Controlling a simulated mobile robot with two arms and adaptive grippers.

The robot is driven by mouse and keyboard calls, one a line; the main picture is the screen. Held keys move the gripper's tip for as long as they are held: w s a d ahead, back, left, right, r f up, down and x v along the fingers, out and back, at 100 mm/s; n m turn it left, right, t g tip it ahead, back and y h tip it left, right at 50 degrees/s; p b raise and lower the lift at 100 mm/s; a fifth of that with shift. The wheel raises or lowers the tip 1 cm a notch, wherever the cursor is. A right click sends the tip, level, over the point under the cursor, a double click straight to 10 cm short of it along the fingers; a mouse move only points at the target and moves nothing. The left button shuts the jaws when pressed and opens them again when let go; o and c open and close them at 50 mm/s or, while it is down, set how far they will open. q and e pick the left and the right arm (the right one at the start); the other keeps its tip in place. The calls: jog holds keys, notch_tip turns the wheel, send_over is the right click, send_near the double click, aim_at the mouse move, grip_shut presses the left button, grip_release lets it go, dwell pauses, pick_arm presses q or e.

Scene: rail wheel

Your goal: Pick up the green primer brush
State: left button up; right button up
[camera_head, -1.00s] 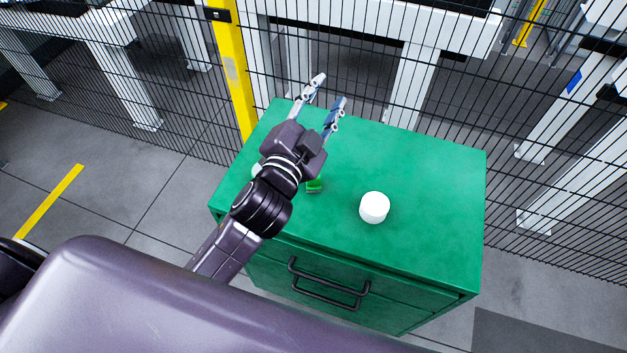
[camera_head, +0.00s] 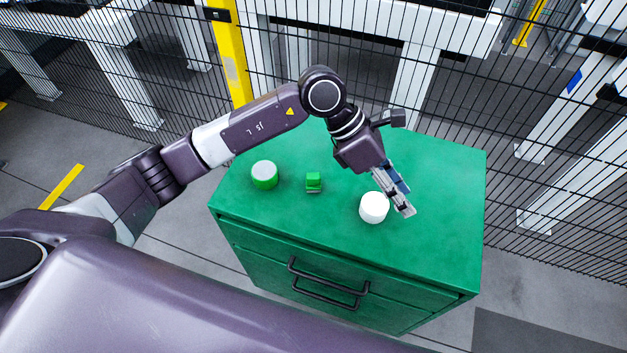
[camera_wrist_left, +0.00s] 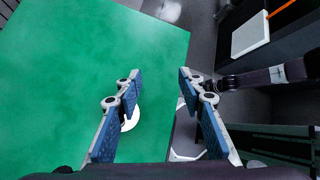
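A small green block-like thing (camera_head: 313,180), which I take for the green primer brush, lies on the green cabinet top (camera_head: 440,180) in the head view. Its fine shape is too small to tell. My left gripper (camera_head: 407,201) is to its right, close to a white cylinder (camera_head: 374,208), with its fingers pointing down toward the front right. In the left wrist view the left gripper (camera_wrist_left: 159,80) has its fingers apart with nothing between the tips. The white cylinder shows partly behind one finger there (camera_wrist_left: 131,119). The brush is not visible in that view. My right gripper is not in view.
A green can with a pale lid (camera_head: 264,175) stands left of the brush. A black wire fence (camera_head: 500,120) with a yellow post (camera_head: 231,60) runs behind the cabinet. A dark drawer handle (camera_head: 325,285) is on its front. The right part of the top is clear.

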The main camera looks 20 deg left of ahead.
pick_arm(q)
jog(key=w+a+f+y, duration=0.3)
jog(key=w+a+y, duration=0.15)
jog(key=a, duration=0.65)
jog(key=t+y, duration=0.1)
jog(key=y, duration=0.3)
send_over(313, 175)
jog(key=d, duration=0.1)
jog(key=shift+w+r, duration=0.15)
jog(key=shift+r, duration=0.1)
jog(key=shift+a+f, duration=0.2)
jog(key=shift+f, duration=0.05)
jog(key=f+p, duration=0.1)
jog(key=f, duration=0.1)
jog(key=f+p, duration=0.1)
jog(key=f, duration=0.1)
jog(key=f+p, duration=0.1)
jog(key=f, duration=0.1)
jog(key=shift+s+a+p, duration=0.2)
jog(key=shift+a+p, duration=0.1)
jog(key=shift+f, duration=0.6)
grip_shut()
